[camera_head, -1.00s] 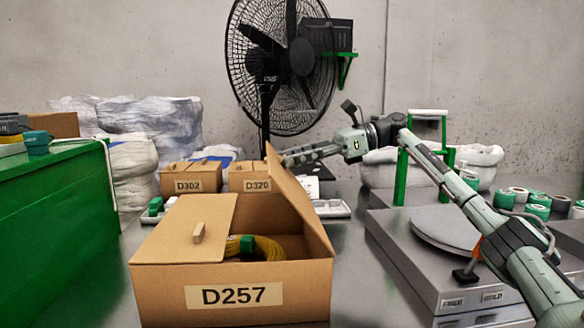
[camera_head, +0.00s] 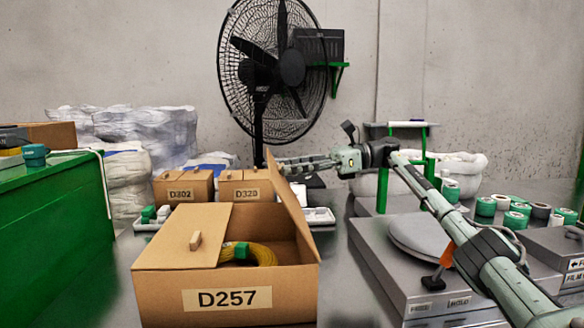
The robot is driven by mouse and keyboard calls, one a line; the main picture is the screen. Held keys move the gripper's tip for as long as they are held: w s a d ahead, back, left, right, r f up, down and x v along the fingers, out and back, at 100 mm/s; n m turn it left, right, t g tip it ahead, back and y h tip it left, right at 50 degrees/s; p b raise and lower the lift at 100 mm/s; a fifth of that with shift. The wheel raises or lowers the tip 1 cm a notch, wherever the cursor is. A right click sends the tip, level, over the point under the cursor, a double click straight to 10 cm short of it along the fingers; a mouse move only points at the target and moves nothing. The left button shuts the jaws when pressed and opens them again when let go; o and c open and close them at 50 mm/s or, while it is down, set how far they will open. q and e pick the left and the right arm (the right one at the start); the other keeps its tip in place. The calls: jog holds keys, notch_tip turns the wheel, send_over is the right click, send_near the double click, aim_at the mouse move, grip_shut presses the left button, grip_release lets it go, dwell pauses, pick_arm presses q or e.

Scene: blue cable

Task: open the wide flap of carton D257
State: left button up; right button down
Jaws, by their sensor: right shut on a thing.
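Carton D257 (camera_head: 160,289) is a brown box in the front middle with its label facing me. Its left flap (camera_head: 176,229) lies flat over the left part and has a small wooden grip (camera_head: 195,241). Its right flap (camera_head: 288,212) stands raised, leaning a little left over the opening. A yellow cable coil (camera_head: 262,256) with a green tie lies inside. My right gripper (camera_head: 284,166) is at the upper part of the raised flap, on its outer side, shut on it. The flap hides the fingertips in part. My left gripper is not in view.
Cartons D302 (camera_head: 182,187) and D320 (camera_head: 245,186) stand behind. A green bin (camera_head: 55,235) is at left, a black fan (camera_head: 275,70) behind. A grey machine with a round plate (camera_head: 425,238) lies under my right arm. Several green rolls (camera_head: 515,220) stand at right.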

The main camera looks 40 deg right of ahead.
jog(key=shift+r, duration=0.1)
dwell(0.8)
jog(key=c, duration=0.8)
grip_release()
jog(key=shift+a, duration=0.1)
jog(key=shift+c, duration=0.2)
jog(key=v, duration=1.2)
